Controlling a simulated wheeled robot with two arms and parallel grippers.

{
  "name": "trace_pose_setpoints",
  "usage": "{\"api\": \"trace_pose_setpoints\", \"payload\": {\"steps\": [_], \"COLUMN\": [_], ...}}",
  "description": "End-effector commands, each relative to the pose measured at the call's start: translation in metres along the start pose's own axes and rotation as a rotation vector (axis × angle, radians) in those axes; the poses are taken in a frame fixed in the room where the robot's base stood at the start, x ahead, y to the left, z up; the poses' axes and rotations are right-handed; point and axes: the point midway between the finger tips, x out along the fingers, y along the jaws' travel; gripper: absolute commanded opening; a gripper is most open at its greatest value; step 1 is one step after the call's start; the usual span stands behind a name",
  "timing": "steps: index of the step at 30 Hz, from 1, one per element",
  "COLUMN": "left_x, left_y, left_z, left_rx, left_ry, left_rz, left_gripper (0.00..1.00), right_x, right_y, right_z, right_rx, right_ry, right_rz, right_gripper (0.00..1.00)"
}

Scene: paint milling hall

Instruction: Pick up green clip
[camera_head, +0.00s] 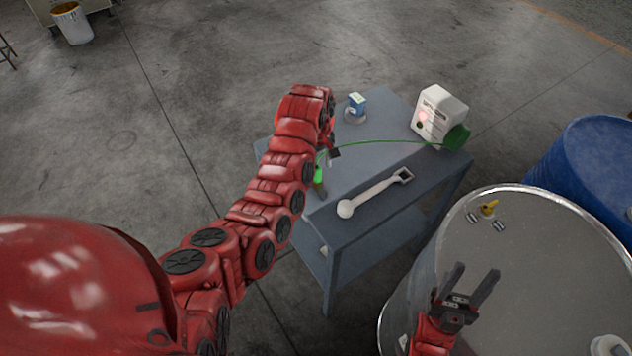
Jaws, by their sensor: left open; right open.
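The green clip (319,175) is at the left edge of the grey table, with a dark lower end. A thin green cable runs from near it across the table to a green reel (457,137) beside a white box (437,113). My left gripper (333,153) is just above and to the right of the clip, mostly hidden by my red arm. It is open, and I see no contact with the clip. My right gripper (471,284) is open and empty, in front of the steel drum's top.
The grey table (375,148) also bears a white wrench-like tool (375,192) and a small blue item (356,104) at the back. A steel drum (545,250) stands at the right, a blue drum (580,160) behind it. Floor left of the table is clear.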

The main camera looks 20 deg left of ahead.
Motion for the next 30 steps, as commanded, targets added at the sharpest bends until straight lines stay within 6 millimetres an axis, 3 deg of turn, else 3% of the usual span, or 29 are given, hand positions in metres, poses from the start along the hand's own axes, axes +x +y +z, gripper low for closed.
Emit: {"api": "trace_pose_setpoints", "payload": {"steps": [10,18,26,30], "left_x": [0.029,0.051,0.053,0.053], "left_y": [-0.007,-0.005,-0.005,-0.005], "left_z": [-0.005,-0.005,-0.005,-0.005], "left_rx": [-0.001,0.000,-0.001,-0.001], "left_ry": [-0.003,0.001,0.001,0.001], "left_rz": [-0.004,0.000,0.001,0.001], "left_gripper": [0.65,0.65,0.65,0.42], "right_x": [0.029,0.032,0.032,0.032], "right_y": [0.002,0.002,0.002,0.002], "right_z": [-0.005,-0.005,-0.005,-0.005], "right_rx": [0.000,0.000,0.000,0.000], "right_ry": [0.000,0.000,0.000,0.000], "right_rz": [0.000,0.000,0.000,0.000], "right_gripper": [0.50,0.50,0.50,0.50]}}
